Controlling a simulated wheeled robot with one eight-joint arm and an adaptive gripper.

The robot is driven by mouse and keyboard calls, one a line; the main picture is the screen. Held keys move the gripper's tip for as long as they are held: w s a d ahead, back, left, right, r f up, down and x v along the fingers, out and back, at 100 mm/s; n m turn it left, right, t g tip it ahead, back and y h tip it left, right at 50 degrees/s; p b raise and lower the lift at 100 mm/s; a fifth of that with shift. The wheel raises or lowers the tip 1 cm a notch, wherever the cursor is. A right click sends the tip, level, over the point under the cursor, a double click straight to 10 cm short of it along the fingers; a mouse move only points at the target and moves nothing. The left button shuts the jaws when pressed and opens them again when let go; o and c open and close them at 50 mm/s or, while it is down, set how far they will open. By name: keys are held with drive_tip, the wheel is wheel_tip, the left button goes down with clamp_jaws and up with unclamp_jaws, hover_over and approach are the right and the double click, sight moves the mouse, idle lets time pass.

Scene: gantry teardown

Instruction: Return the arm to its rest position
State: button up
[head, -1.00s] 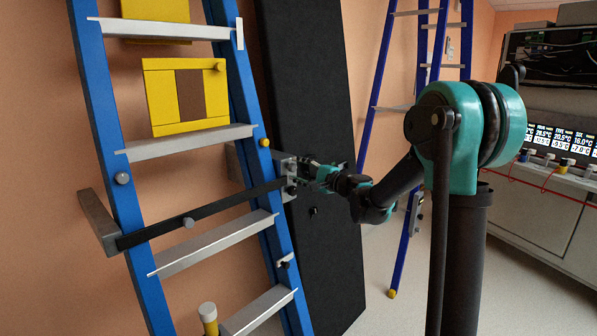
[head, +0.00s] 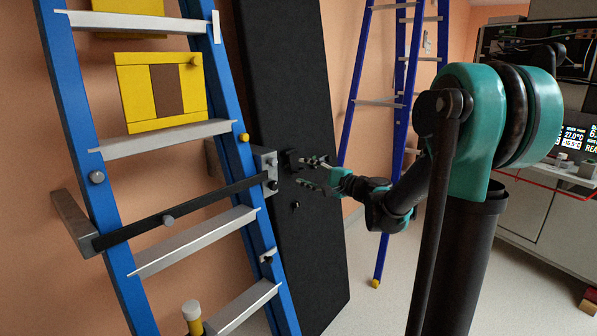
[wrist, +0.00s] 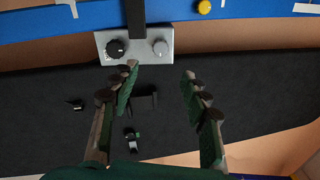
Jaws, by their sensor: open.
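My gripper (head: 313,173) is open and empty, just right of the metal bracket on the blue ladder in the head view. In the wrist view my gripper (wrist: 160,85) has its two dark fingers spread wide, with nothing between them but the black panel behind. The bracket (head: 268,170) holds the end of a black bar (head: 205,207) that crosses the ladder. The bracket (wrist: 142,57) also shows ahead of the fingertips in the wrist view, with a black knob and a grey knob on it. The fingers look apart from it.
The blue ladder (head: 67,75) leans at the left. A tall black panel (head: 300,100) stands behind my gripper, with small dark parts on it. A second blue ladder (head: 358,75) stands behind. A bench with screens (head: 545,200) is at the right. Pale floor (head: 355,310) is open between.

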drive_tip(key=shift+d, duration=0.1)
drive_tip(key=s+d+f+n+g+h, duration=0.3)
drive_tip(key=s+d+f+n+h, duration=0.15)
drive_tip(key=s+f, duration=0.65)
drive_tip(key=s+d+f+n+g+h, duration=0.3)
drive_tip(key=s+d+f+n+h, duration=0.15)
drive_tip(key=s+f, duration=0.65)
drive_tip(key=s+d+f+n+h, duration=0.1)
drive_tip(key=s+d+f+h, duration=0.4)
drive_tip(key=s+d, duration=0.3)
drive_tip(key=shift+d+f+g, duration=0.25)
drive_tip(key=shift+d+g, duration=0.15)
drive_tip(key=shift+d, duration=0.4)
drive_tip(key=shift+w+a, duration=0.1)
drive_tip(key=shift+a, duration=0.05)
